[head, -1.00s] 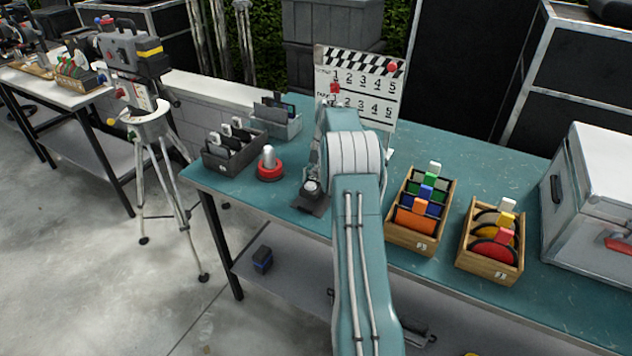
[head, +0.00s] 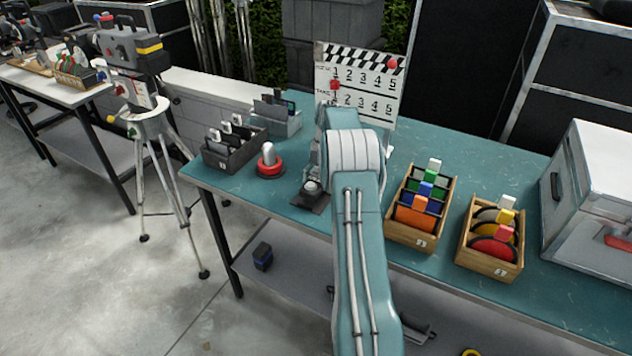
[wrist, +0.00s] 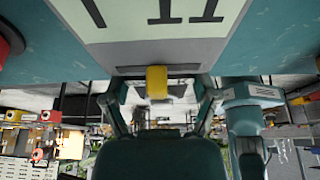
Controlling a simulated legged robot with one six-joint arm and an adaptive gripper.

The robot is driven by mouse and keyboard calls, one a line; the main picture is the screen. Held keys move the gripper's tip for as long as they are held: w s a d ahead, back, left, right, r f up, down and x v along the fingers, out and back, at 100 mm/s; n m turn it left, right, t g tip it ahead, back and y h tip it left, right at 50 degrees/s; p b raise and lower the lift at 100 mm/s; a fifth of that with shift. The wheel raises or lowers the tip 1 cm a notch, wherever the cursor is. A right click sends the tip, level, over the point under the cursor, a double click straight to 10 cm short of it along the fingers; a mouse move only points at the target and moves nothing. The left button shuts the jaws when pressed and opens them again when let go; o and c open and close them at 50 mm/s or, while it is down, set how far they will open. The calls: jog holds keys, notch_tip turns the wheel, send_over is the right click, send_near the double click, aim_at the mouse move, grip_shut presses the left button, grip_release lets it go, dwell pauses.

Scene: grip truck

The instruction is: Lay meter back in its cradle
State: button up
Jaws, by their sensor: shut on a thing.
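In the wrist view, a pale panel with dark marks and a grey border (wrist: 155,53) fills the top; it appears to be the meter's face, seen very close. A yellow block (wrist: 157,82) sits at its lower edge, between the fingers of my gripper (wrist: 160,95), which is shut on it. In the head view, a dark flat base with a grey rounded knob (head: 312,187) stands on the table beside my arm; it may be the cradle with part of the meter. My arm hides the gripper there, so I cannot tell whether meter and cradle touch.
A red-ringed dome (head: 269,165) stands close left of the dark base. A clapperboard (head: 385,85) stands behind my arm. Two wooden boxes (head: 408,238) (head: 478,262) and a silver case (head: 592,215) stand right.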

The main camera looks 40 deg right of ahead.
jog(key=shift+f, duration=0.95)
jog(key=o, duration=1.2)
jog(key=v, duration=1.2)
jog(key=shift+f, duration=0.1)
